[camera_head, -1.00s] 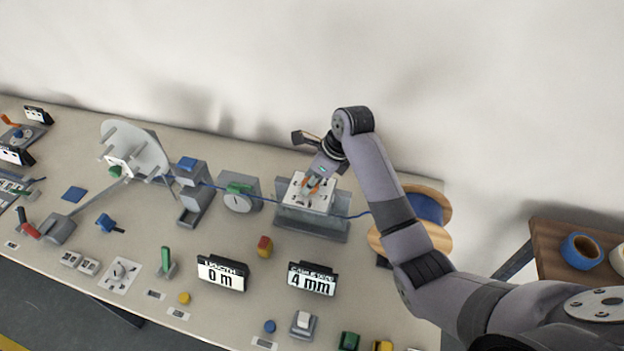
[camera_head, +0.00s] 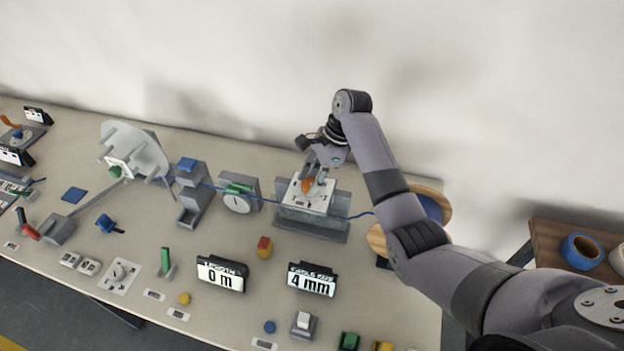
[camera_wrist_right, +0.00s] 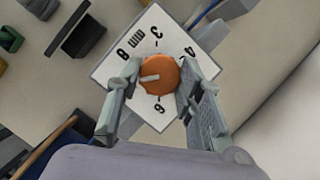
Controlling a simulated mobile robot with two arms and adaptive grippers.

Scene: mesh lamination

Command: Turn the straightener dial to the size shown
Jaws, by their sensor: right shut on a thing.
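The straightener (camera_head: 312,224) stands at the back of the table with a white, numbered dial plate (camera_head: 298,199). Its orange dial knob (camera_head: 307,186) also shows in the right wrist view (camera_wrist_right: 162,75), with a pale pointer mark facing left there, between the 8 and the 6. The plate also carries 3, 4 and "mm"; the 4 is at its upper right in that view. My right gripper (camera_wrist_right: 160,84) is shut on the knob, one finger on each side. The cable size display (camera_head: 312,281) reads 4 mm. My left gripper is not in view.
A blue cable (camera_head: 350,217) runs through the straightener from a wooden spool (camera_head: 434,234) at the right. A grey gauge (camera_head: 240,200) with a green part stands to the left. A length display (camera_head: 220,275) reads 0 m.

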